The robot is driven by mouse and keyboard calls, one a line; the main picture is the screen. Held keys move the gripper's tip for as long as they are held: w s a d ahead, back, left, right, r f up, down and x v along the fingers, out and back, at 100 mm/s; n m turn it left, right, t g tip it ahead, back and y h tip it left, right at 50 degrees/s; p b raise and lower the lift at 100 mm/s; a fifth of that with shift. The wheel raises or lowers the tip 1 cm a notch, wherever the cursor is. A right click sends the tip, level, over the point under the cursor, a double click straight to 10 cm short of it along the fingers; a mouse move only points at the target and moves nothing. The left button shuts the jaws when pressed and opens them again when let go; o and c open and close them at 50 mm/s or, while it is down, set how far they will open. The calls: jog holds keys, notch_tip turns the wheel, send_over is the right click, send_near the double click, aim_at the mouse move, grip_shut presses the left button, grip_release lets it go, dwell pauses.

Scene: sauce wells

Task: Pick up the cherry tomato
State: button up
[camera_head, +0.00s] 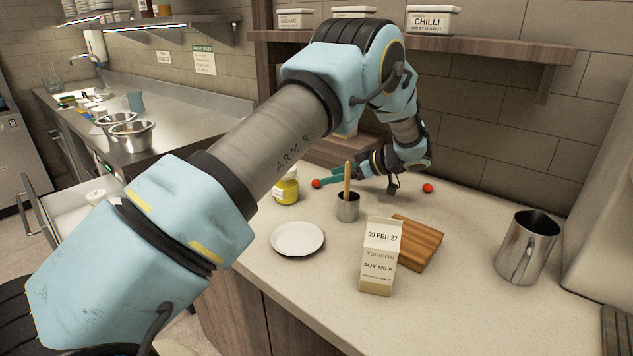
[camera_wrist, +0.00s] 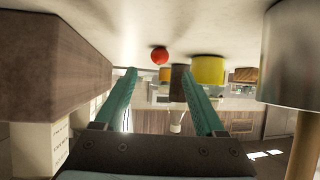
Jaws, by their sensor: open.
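One red cherry tomato (camera_head: 316,183) lies on the counter just left of my gripper (camera_head: 323,180) in the head view. In the wrist view, which is upside down, this tomato (camera_wrist: 160,55) shows ahead of my gripper (camera_wrist: 158,72), roughly centred between the two teal fingers. The fingers are open and spread apart with nothing held. They point along the counter toward the tomato; I cannot tell the exact gap. A second red cherry tomato (camera_head: 427,188) lies on the counter to the right of my wrist.
A yellow jar (camera_head: 286,188) stands just left of the near tomato. A metal cup (camera_head: 347,208) with a wooden handle stands in front of my gripper. A plate (camera_head: 297,239), soy milk carton (camera_head: 380,258), wooden board (camera_head: 418,242) and steel pitcher (camera_head: 526,248) are nearer.

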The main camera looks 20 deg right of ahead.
aim_at(322, 189)
jog(key=shift+f+p+x, duration=0.15)
jog(key=shift+p+x, duration=0.55)
jog(key=shift+x, duration=0.65)
jog(key=shift+f+p+x, duration=0.15)
jog(key=shift+p+x, duration=0.55)
jog(key=shift+x, duration=0.65)
jog(key=shift+s+d, duration=0.1)
jog(key=shift+d, duration=0.1)
grip_shut()
